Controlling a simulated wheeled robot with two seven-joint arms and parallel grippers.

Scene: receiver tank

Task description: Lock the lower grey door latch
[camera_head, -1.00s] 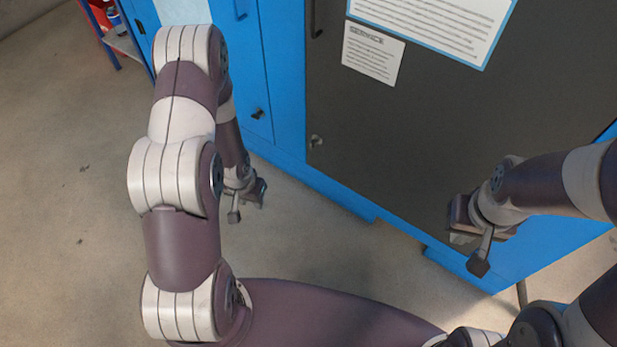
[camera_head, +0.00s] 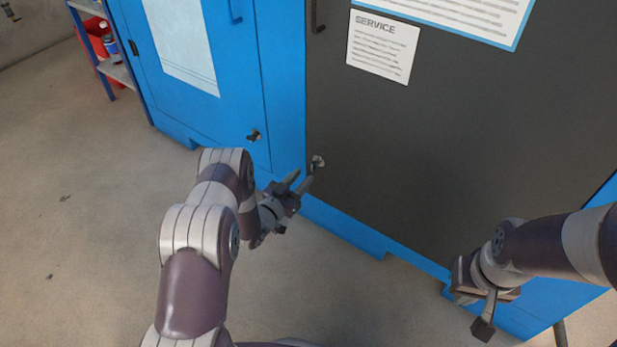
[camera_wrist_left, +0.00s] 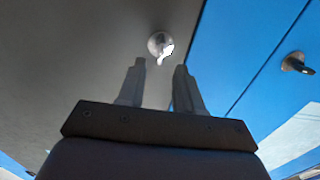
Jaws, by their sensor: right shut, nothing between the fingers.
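The lower latch (camera_head: 317,162) of the grey door (camera_head: 450,140) is a small metal knob near the door's lower left edge. It also shows in the left wrist view (camera_wrist_left: 160,44), just beyond the fingertips, with a bright tab on it. My left gripper (camera_head: 300,180) is open in front of this latch, its two fingers apart. In the left wrist view the latch lies ahead of the gap between the fingers (camera_wrist_left: 158,68); I cannot tell whether they touch it. My right gripper (camera_head: 487,322) is shut and empty, low by the door's bottom edge.
A dark latch (camera_head: 254,135) sits on the blue door (camera_head: 235,80) to the left. A dark handle (camera_head: 317,15) is higher on the grey door, beside a service sheet (camera_head: 382,46). A shelf (camera_head: 118,72) stands at the far left. The floor on the left is clear.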

